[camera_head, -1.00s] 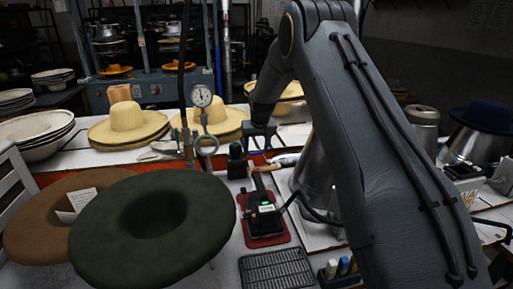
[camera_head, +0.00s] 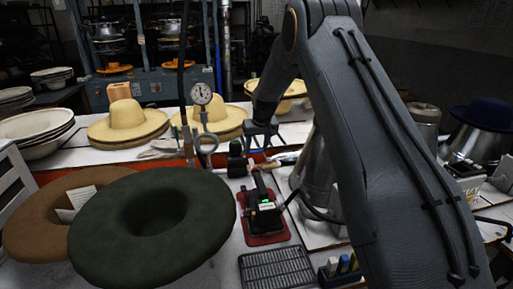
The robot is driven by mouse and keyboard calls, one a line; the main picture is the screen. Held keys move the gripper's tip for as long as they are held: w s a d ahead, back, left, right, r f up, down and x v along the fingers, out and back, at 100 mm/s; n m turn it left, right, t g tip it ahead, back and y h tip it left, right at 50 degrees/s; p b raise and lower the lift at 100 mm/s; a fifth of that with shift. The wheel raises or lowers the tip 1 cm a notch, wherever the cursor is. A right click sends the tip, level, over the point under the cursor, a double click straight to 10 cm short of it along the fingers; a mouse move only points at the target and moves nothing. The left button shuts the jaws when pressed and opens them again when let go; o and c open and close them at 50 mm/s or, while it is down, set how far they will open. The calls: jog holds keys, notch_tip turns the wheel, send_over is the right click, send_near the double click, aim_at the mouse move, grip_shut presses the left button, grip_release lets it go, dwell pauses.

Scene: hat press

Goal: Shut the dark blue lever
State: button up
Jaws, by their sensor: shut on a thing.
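A dark, nearly black lever (camera_head: 260,186) stands up from a small black device (camera_head: 265,214) with a lit green spot. I take it for the dark blue lever, though its blue tint is hard to make out. The device sits on a red base (camera_head: 266,239) in the middle of the bench. My gripper (camera_head: 263,146) is at the lever's upper end, pointing down from the arm at the right. It is shut on the lever, but the exact contact is small and dark.
A dark green hat (camera_head: 205,225) and a brown hat (camera_head: 30,222) lie at the left. A round gauge (camera_head: 202,94) on a stand rises left of my gripper. A metal cone (camera_head: 318,175) stands close at the right. A black grate (camera_head: 275,268) lies in front of the device.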

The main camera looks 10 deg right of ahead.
jog(key=s+d+n+y+b, duration=0.1)
jog(key=n+b, duration=0.2)
jog(key=s+d+n+g+y+b, duration=0.1)
jog(key=n+b, duration=0.2)
jog(key=s+d+n+g+y+b, duration=0.1)
jog(key=s+n+b, duration=0.1)
jog(key=n+b, duration=0.1)
jog(key=shift+d, duration=0.15)
jog(key=shift+n, duration=0.3)
dwell(0.3)
jog(key=o, duration=1.2)
jog(key=shift+d, duration=0.1)
jog(key=shift+o, duration=0.2)
notch_tip(320, 180, up, 10)
jog(key=b, duration=0.1)
jog(key=shift+b, duration=0.4)
